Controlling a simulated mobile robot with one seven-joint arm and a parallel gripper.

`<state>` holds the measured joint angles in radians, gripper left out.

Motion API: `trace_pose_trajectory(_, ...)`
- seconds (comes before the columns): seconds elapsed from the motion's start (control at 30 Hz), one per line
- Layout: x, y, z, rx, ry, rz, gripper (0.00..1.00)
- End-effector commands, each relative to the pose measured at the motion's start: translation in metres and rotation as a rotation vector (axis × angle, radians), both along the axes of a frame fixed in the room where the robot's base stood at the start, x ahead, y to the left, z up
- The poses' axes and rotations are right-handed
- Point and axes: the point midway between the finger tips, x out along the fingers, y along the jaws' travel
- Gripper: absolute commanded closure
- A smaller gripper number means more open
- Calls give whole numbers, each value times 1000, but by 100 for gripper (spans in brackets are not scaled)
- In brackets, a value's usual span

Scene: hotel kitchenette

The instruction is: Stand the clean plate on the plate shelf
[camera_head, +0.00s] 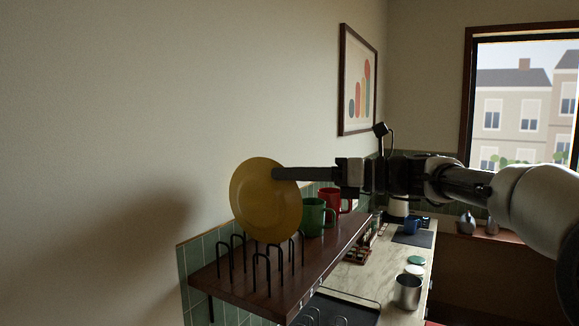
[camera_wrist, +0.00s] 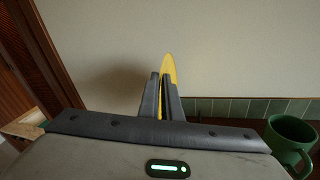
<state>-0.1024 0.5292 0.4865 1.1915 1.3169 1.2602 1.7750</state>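A yellow plate (camera_head: 262,205) stands on edge above the plate shelf (camera_head: 262,298), a dark wood board with black wire loops. Its lower edge is among or just behind the loops; I cannot tell whether it touches the board. My gripper (camera_head: 284,174) reaches in from the right, with its fingers at the plate's upper right part. In the wrist view the plate shows edge-on as a yellow strip (camera_wrist: 170,68) between the two dark fingers (camera_wrist: 162,95), which are close together on it.
A green mug (camera_head: 313,217) and a red mug (camera_head: 331,201) stand on the shelf just right of the plate. The green mug is also at the right in the wrist view (camera_wrist: 290,140). Below is a counter with a metal cup (camera_head: 408,291) and a dark rack (camera_head: 340,309).

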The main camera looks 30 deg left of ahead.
Motion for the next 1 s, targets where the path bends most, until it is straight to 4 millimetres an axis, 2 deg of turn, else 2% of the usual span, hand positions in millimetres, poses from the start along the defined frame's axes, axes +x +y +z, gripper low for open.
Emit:
trace_pose_trajectory(0.2,0,0,-24,2,1,-1,100)
trace_pose_trajectory(0.5,0,0,-48,2,2,0,100)
trace_pose_trajectory(1.0,0,0,-54,2,0,0,100)
